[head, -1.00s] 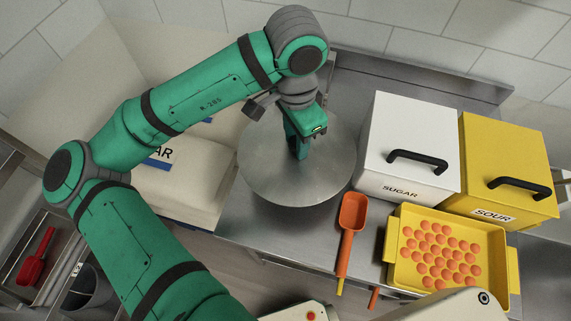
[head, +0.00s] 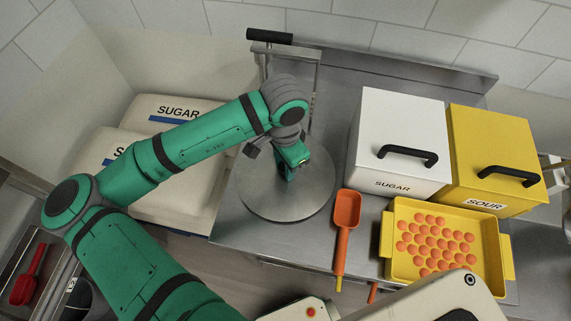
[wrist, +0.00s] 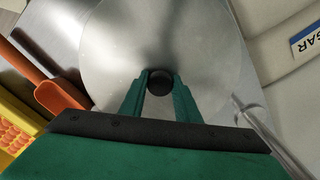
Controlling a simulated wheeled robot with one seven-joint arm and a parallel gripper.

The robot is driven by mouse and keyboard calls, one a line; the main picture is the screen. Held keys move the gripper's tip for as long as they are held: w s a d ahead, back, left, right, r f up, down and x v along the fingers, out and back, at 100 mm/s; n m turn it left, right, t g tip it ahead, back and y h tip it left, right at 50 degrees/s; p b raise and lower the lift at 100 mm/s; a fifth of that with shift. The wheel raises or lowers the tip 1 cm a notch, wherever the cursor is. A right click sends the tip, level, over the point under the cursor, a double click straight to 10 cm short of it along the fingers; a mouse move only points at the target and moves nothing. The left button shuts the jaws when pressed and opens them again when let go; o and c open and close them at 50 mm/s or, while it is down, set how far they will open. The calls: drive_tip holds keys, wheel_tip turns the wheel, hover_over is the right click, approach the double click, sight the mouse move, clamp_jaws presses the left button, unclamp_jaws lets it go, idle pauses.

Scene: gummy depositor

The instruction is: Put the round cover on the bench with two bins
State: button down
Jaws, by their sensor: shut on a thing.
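The round cover (head: 262,204) is a flat grey metal disc over the left end of the steel bench (head: 335,92). My gripper (head: 287,174) is above its middle, with the jaws pointing down. In the wrist view my gripper (wrist: 160,88) is shut on the cover's black knob (wrist: 160,82), and the disc of the cover (wrist: 115,50) spreads out around it. I cannot tell whether the cover touches the bench top or hangs just above it. The two bins stand to the right on the bench: a white SUGAR bin (head: 400,125) and a yellow SOUR bin (head: 492,140), both with black handles.
An orange scoop (head: 345,225) lies right of the cover. A yellow tray of orange gummies (head: 392,262) sits at the front right. SUGAR sacks (head: 180,200) are stacked left of the bench. A black-handled post (head: 270,37) stands behind. A red scoop (head: 30,275) lies far left.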

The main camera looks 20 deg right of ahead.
drive_tip(key=shift+f, duration=0.15)
drive_tip(key=c, duration=1.3)
unclamp_jaws()
drive_tip(key=shift+s+d+f, duration=0.1)
drive_tip(key=shift+c, duration=0.2)
wheel_tip(320, 180, up, 12)
